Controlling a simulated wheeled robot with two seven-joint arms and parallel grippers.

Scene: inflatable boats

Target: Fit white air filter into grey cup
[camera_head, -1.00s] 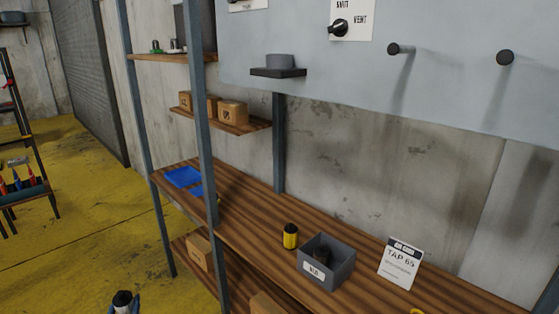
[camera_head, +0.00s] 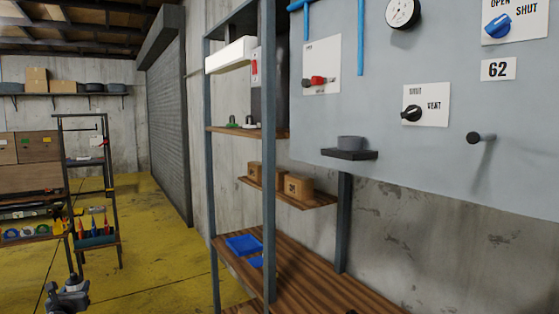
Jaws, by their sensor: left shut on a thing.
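The grey cup (camera_head: 350,142) sits on a small black ledge (camera_head: 349,155) on the front of the grey panel. It is a short round cup, and its inside cannot be seen from here. My left gripper (camera_head: 68,297) is at the bottom left, over the yellow floor, far from the cup. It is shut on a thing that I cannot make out. I cannot pick out the white air filter in this view. My right gripper is not in view.
The grey panel (camera_head: 440,170) carries knobs, a gauge and labels. A post (camera_head: 269,200) of the wooden shelf rack stands left of the cup. Blue trays (camera_head: 243,245) lie on the lower shelf (camera_head: 300,285). A tool rack (camera_head: 92,190) stands at left. Yellow floor (camera_head: 150,240) lies open between.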

